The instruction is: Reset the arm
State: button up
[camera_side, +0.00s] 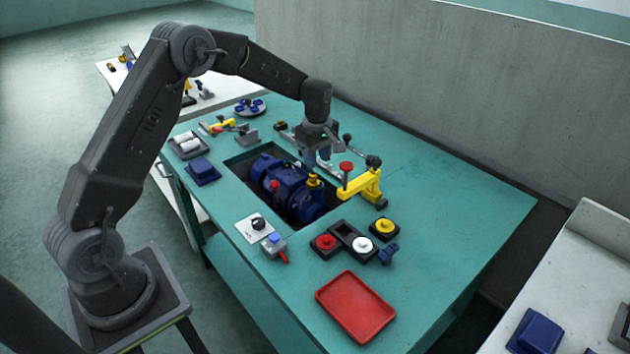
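My arm rises from a stand at the left and reaches over the teal table (460,225). My gripper (322,162) points down above the far edge of the table's recess, behind the blue pump (288,188). Its fingers are small and overlap grey parts behind them, so I cannot tell whether they are apart or hold anything. A yellow clamp-like part (362,187) with a red knob (346,167) stands just right of the gripper. I cannot tell whether they touch.
A red tray (355,306) lies at the front. Red, white and yellow round buttons (362,244) sit behind it. A dial switch (257,226) is left of them. A blue block (203,170) and a tray with white rolls (188,144) are at left. The table's right side is clear.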

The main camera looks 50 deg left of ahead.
jog(key=s+d+r+m+t, duration=0.2)
jog(key=s+d+r+m, duration=0.25)
jog(key=s+r, duration=0.35)
jog(key=s+d+r+m+t, duration=0.1)
jog(key=s+d+r+m, duration=0.4)
jog(key=r, duration=0.5)
jog(key=s+d+r+m+t, duration=0.1)
jog(key=s+m, duration=0.7)
jog(key=s, duration=1)
jog(key=shift+s+d+t, duration=0.15)
jog(key=shift+d+t, duration=0.65)
jog(key=shift+d, duration=0.3)
